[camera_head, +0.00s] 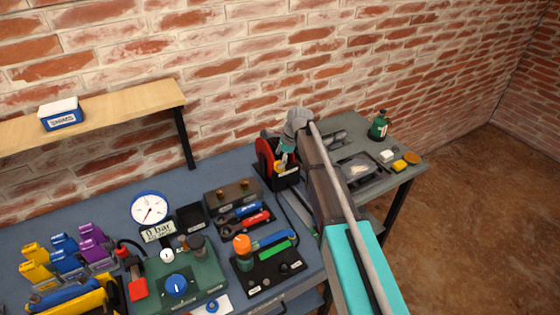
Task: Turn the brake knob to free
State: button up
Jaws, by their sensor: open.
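A red and black device (264,150) with a dark base stands at the right end of the blue-grey bench, near the brick wall. A small yellow part shows low on its front. My gripper (283,162) points down at this device, close to its front, with my arm reaching in from the lower right. The jaws are small here and partly merge with the device; they are open, and I cannot tell whether they touch it. No brake knob can be made out for certain; it may be hidden by my gripper. A blue knob (177,285) sits on a green box (190,272) further left.
A round gauge (150,209), a tool holder (240,218) and a black panel with an orange-topped handle (242,246) stand on the bench (110,205). A wooden shelf (130,101) is above. A side table (352,127) at right holds a green bottle (379,127) and small blocks.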

notch_tip(320, 180, up, 3)
jog(key=n+p, duration=0.2)
jog(key=n, duration=0.2)
jog(key=shift+h, duration=0.4)
notch_tip(320, 180, up, 3)
jog(key=n+h+p, duration=0.1)
jog(key=n+p, duration=0.2)
jog(key=n, duration=0.2)
jog(key=shift+f+n+p, duration=0.1)
jog(key=shift+n+p, duration=0.25)
jog(key=shift+n, duration=0.05)
notch_tip(320, 180, up, 5)
jog(key=n+h+p, duration=0.1)
jog(key=n+p, duration=0.1)
jog(key=n, duration=0.3)
jog(key=n+h+p, duration=0.1)
jog(key=n+p, duration=0.2)
jog(key=n, duration=0.2)
jog(key=shift+w+d+n, duration=0.1)
jog(key=shift+d+n, duration=0.05)
jog(key=shift+n, duration=0.15)
jog(key=shift+f, duration=0.15)
notch_tip(320, 180, down, 13)
jog(key=b, duration=1.3)
jog(key=shift+f, duration=0.2)
